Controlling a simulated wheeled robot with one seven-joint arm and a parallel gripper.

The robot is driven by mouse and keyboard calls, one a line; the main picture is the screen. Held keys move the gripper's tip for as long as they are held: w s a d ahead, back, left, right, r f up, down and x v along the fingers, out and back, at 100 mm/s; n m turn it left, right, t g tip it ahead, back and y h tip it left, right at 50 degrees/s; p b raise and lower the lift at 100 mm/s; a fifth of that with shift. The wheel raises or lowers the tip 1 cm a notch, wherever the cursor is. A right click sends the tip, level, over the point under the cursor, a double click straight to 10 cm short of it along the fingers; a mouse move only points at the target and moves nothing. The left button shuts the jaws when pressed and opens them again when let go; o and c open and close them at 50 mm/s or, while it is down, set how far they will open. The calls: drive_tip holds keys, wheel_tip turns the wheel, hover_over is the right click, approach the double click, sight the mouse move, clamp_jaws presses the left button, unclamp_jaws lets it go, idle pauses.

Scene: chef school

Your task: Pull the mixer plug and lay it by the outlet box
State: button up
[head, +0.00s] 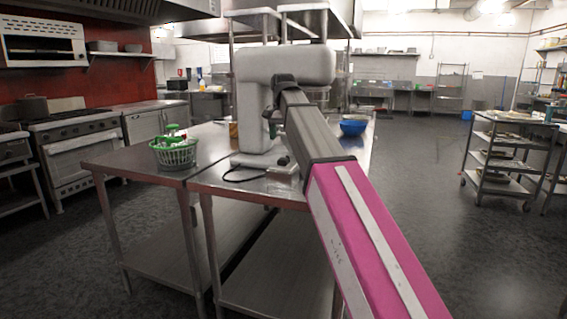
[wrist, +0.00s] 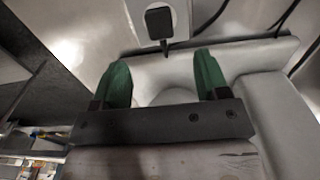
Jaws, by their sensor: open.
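The white stand mixer (head: 262,100) stands on the steel table, and its pale body (wrist: 262,62) fills much of the wrist view. The pale outlet box (head: 284,170) lies on the tabletop in front of the mixer. In the wrist view, the black plug (wrist: 159,22) sits against the pale face of the outlet box (wrist: 182,14), with a short dark lead below it. My gripper (wrist: 163,76) is open and empty. Its two green fingers are apart from the plug, which appears beyond and between them. In the head view my gripper (head: 272,124) is in front of the mixer, above the box, partly hidden by my arm.
A black cable (head: 240,176) loops on the table left of the box. A green basket (head: 174,153) stands on the left table and a blue bowl (head: 353,127) behind my arm. A wheeled rack (head: 505,160) is at the right. The table's front edge is clear.

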sight(283, 159)
drive_tip(key=shift+f, duration=4.4)
clamp_jaws()
drive_tip(key=shift+r, duration=0.25)
drive_tip(key=shift+r, duration=2.75)
